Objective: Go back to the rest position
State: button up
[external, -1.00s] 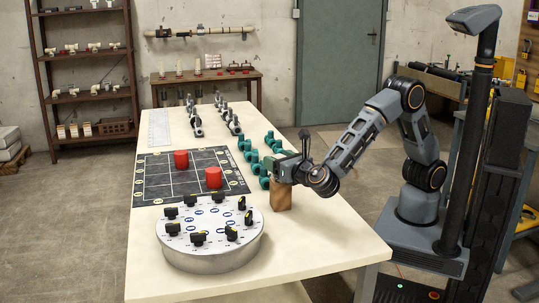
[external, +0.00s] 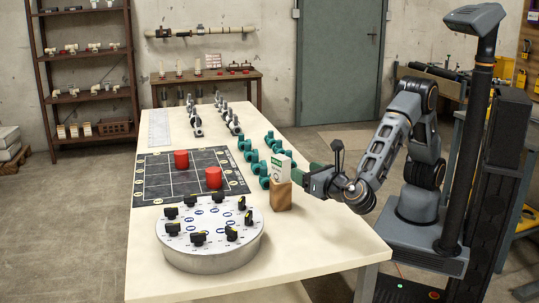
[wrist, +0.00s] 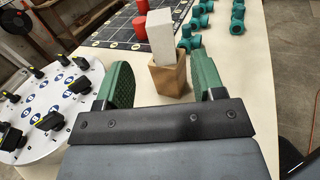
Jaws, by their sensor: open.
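My gripper (external: 312,176) is open and empty over the right edge of the table. Its green fingers point left, toward a wooden block-like holder (external: 282,197) with a white box (external: 280,165) standing upright in it. In the wrist view, my gripper (wrist: 160,85) has its two green fingers spread wide. There the wooden holder (wrist: 168,78) and the white box (wrist: 160,33) appear beyond and between the fingertips, apart from them.
A round dial plate (external: 210,240) with several black knobs stands at the table's front. A black grid mat (external: 150,183) with red cylinders (external: 213,177) lies behind it. Teal pipe fittings (external: 250,156) stand behind the holder. The table (external: 300,255) is clear at front right.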

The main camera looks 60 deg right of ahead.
jog(key=shift+s, duration=0.1)
dwell(0.5)
